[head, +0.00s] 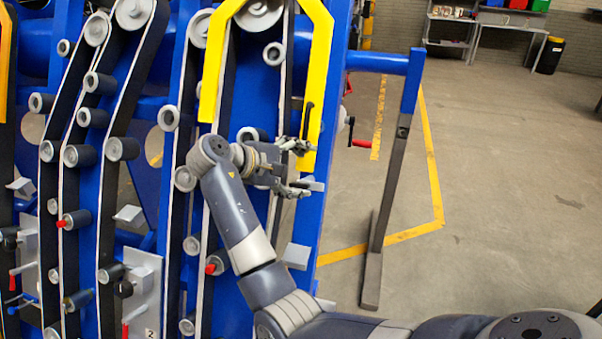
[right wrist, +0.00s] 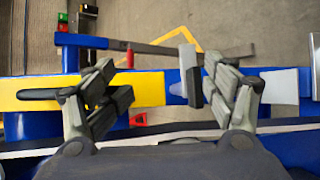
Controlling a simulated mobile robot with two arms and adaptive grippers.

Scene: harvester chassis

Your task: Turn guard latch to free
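The yellow guard (head: 321,60) is an arch fixed on the blue harvester frame. A slim black handle (head: 307,121), which looks like the guard latch, lies lengthwise along the guard's right leg. In the right wrist view this handle (right wrist: 40,94) is on the yellow bar, left of the gripper. My right gripper (head: 302,168) is open over the guard's lower end, with its upper finger just below the handle in the head view. In the right wrist view the open fingers (right wrist: 168,98) have nothing clamped between them. The handle's lower end is partly covered by the gripper. My left gripper is not in view.
A red-handled crank (head: 361,143) juts out right of the guard. A blue-topped post (head: 396,150) stands further right. Black belts and rollers fill the left.

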